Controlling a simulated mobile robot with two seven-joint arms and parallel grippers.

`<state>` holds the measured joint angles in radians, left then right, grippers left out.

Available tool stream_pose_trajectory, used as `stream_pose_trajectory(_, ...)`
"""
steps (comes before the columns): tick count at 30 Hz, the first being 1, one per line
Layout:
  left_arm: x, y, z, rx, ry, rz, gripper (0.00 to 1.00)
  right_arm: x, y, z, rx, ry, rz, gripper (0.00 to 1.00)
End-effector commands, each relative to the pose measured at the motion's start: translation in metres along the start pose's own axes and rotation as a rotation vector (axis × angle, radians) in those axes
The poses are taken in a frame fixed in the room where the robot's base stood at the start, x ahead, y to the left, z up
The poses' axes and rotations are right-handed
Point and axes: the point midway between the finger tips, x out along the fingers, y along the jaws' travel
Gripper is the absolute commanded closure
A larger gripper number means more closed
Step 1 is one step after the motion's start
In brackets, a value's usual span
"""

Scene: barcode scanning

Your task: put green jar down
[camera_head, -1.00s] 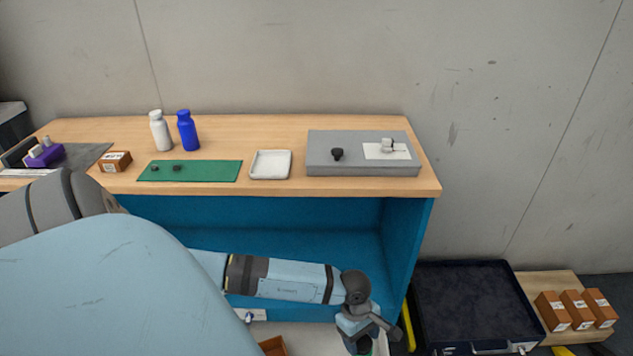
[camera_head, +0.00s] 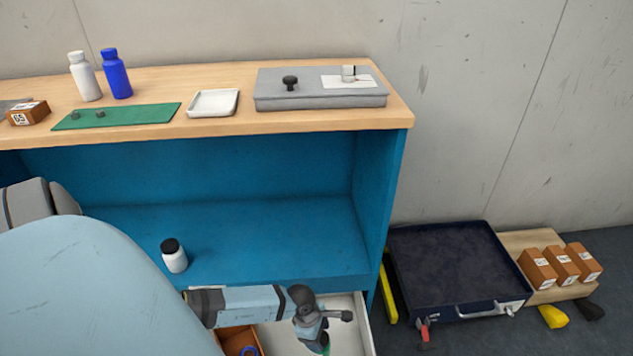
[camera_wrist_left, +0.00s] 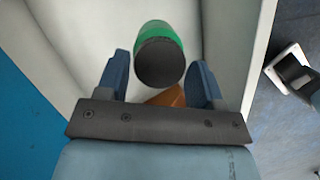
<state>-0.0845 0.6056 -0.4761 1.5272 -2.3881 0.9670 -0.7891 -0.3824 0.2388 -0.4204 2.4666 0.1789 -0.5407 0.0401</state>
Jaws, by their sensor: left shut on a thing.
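My left gripper (camera_head: 318,340) points down over the open white drawer (camera_head: 362,325) under the blue shelf. In the left wrist view its two fingers (camera_wrist_left: 160,75) stand either side of the green jar (camera_wrist_left: 160,31), shut on it. The jar has a dark round end facing the camera and a green band. In the head view only a bit of green (camera_head: 325,350) shows below the gripper. I cannot tell whether the jar touches the drawer floor. My right gripper is out of view.
An orange-brown bin (camera_head: 238,340) sits in the drawer, left of the gripper. A white jar with a black lid (camera_head: 174,258) stands on the blue shelf (camera_head: 270,230). An open dark case (camera_head: 450,268) lies on the floor to the right, beside several brown boxes (camera_head: 562,264).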

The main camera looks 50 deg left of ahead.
Motion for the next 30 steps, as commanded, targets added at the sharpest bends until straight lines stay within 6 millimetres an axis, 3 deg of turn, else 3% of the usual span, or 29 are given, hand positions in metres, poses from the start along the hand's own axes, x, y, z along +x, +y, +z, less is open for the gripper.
stream_pose_trajectory(1, 0.017, 0.0, -0.005, -0.003, 0.0, -0.001, 0.67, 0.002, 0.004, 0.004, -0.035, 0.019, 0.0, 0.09)
stream_pose_trajectory(3, 0.028, 0.0, -0.008, -0.002, -0.001, -0.001, 0.67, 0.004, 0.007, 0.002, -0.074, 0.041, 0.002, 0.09)
stream_pose_trajectory(11, 0.045, 0.0, -0.013, 0.0, -0.001, 0.0, 0.67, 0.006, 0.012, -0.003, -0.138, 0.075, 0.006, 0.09)
stream_pose_trajectory(18, 0.079, 0.0, -0.024, 0.0, -0.001, -0.001, 0.67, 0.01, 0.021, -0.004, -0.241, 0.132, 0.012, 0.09)
stream_pose_trajectory(30, 0.083, 0.001, -0.026, 0.001, 0.0, 0.0, 0.67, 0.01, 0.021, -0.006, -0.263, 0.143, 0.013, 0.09)
